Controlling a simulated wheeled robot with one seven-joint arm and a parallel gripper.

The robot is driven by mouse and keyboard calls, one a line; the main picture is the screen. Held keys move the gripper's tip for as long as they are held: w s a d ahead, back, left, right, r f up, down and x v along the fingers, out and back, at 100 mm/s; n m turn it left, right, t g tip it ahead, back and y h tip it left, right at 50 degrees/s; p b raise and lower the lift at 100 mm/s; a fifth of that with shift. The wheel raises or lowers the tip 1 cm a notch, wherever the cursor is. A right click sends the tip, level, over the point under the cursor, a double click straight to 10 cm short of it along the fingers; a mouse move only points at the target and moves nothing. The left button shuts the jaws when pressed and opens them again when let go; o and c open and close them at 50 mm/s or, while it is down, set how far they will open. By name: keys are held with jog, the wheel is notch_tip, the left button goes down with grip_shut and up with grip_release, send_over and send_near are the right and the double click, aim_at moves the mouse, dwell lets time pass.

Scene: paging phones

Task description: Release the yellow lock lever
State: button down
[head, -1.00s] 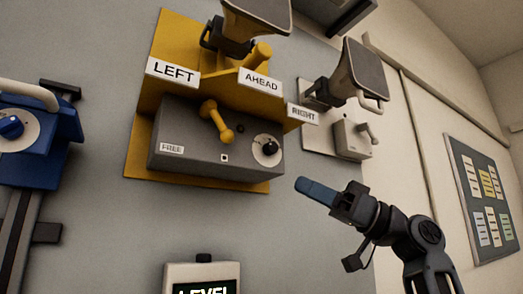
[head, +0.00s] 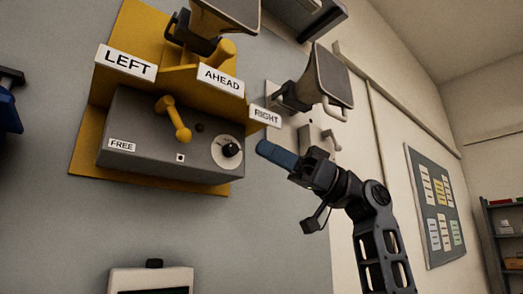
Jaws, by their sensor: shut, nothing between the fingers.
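The yellow lock lever (head: 174,118) sits on the front of a grey box (head: 140,155), slanting down to the right to a rounded knob. A small FREE label (head: 122,146) is at the box's lower left, and a black dial (head: 229,149) is at its right. My gripper (head: 262,149) is shut and empty, its blue fingers pointing left. In the picture its tips are just right of the dial, apart from the lever. Whether they touch the box cannot be told.
A yellow bracket with LEFT (head: 127,62), AHEAD (head: 221,79) and RIGHT (head: 265,115) signs surrounds the box. Horn-shaped units (head: 325,80) jut out above. A screen unit (head: 150,281) is below.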

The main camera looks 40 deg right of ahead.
jog(key=p, duration=0.2)
send_near(174, 120)
notch_tip(174, 120, up, 3)
jog(key=d, duration=0.2)
jog(key=a, duration=0.1)
jog(key=w+a+f, duration=0.1)
jog(key=w+a+p, duration=0.1)
jog(key=shift+a+f, duration=0.2)
jog(key=shift+a, duration=0.2)
jog(key=shift+f, duration=0.15)
